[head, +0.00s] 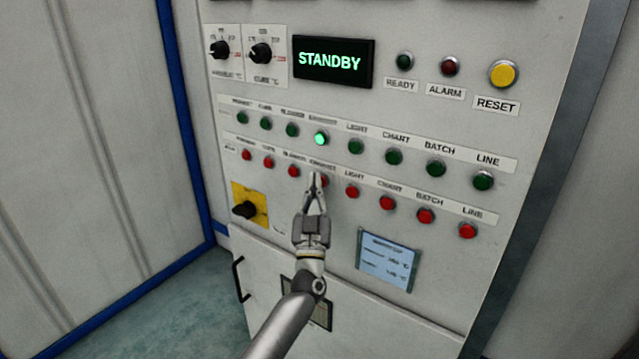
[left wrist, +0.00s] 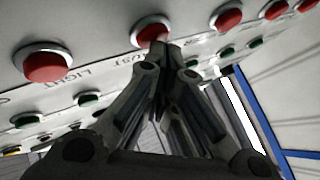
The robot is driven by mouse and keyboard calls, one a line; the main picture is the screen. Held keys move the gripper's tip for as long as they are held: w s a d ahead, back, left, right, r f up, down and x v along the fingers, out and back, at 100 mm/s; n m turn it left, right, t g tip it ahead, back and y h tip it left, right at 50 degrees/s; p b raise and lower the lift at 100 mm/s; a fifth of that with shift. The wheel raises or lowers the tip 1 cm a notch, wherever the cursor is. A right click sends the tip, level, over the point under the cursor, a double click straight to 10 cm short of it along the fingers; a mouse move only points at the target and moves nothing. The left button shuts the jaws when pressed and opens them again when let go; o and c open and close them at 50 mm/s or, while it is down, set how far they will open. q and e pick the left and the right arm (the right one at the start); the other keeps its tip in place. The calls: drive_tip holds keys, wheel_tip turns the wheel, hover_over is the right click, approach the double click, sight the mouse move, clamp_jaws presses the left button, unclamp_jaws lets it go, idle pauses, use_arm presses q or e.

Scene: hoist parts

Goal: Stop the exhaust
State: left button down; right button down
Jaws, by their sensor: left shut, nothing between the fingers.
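The control panel (head: 350,250) has a row of green buttons above a row of red buttons. The green exhaust button (head: 321,139) is lit brightly. The red exhaust button (head: 322,180) is below it, partly behind my fingertips. My left gripper (head: 316,180) is shut and empty, its tips at this red button. In the left wrist view the red exhaust button (left wrist: 150,30) is just beyond the closed fingertips (left wrist: 160,48). I cannot tell whether they touch it. My right gripper is not in view.
The red light button (head: 352,191) and another red button (head: 293,171) flank the fingertips closely. A display (head: 334,61) reads STANDBY. A yellow reset button (head: 503,74) is at the upper right. A black rotary switch (head: 245,209) on a yellow plate is at the lower left.

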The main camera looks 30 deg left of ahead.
use_arm(q)
drive_tip(key=shift+w, duration=0.15)
idle(0.3)
drive_tip(key=shift+s+a+p, duration=0.1)
drive_tip(key=shift+s+p, duration=0.5)
drive_tip(key=shift+s, duration=0.3)
drive_tip(key=s+p, duration=0.3)
drive_tip(key=s, duration=0.2)
drive_tip(key=shift+a, duration=0.2)
drive_tip(key=shift+f, duration=0.1)
